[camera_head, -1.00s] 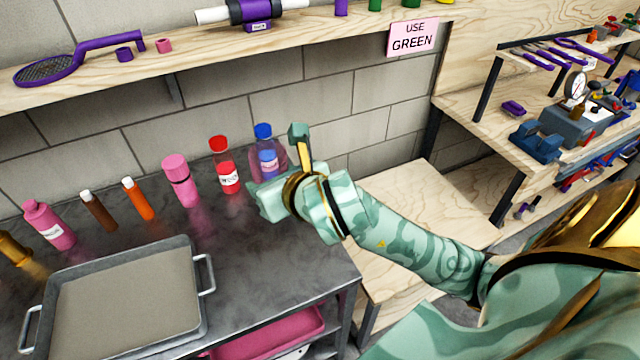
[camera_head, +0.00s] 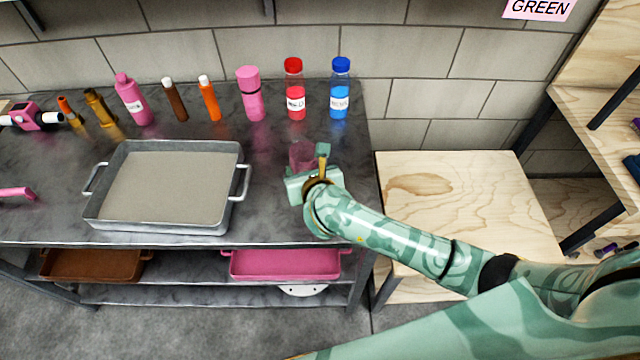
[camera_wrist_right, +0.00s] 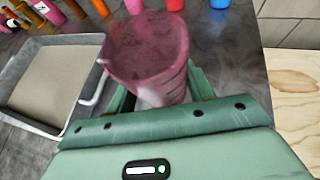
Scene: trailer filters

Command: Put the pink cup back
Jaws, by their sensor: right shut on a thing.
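The pink cup (camera_wrist_right: 148,58) is translucent and fills the upper middle of the right wrist view, between the fingers of my right gripper (camera_wrist_right: 160,95). In the head view the pink cup (camera_head: 301,155) shows just behind my right gripper (camera_head: 308,170), partly hidden by it. The right gripper is shut on the cup, over the right end of the dark metal table. I cannot tell whether the cup touches the table top. My left gripper is not in view.
A grey metal tray (camera_head: 130,222) lies left of the gripper. Several bottles, including a red one (camera_head: 295,95) and a blue one (camera_head: 340,95), stand along the wall. A pink tray (camera_head: 285,264) is on the lower shelf. A wooden surface (camera_head: 450,200) is at right.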

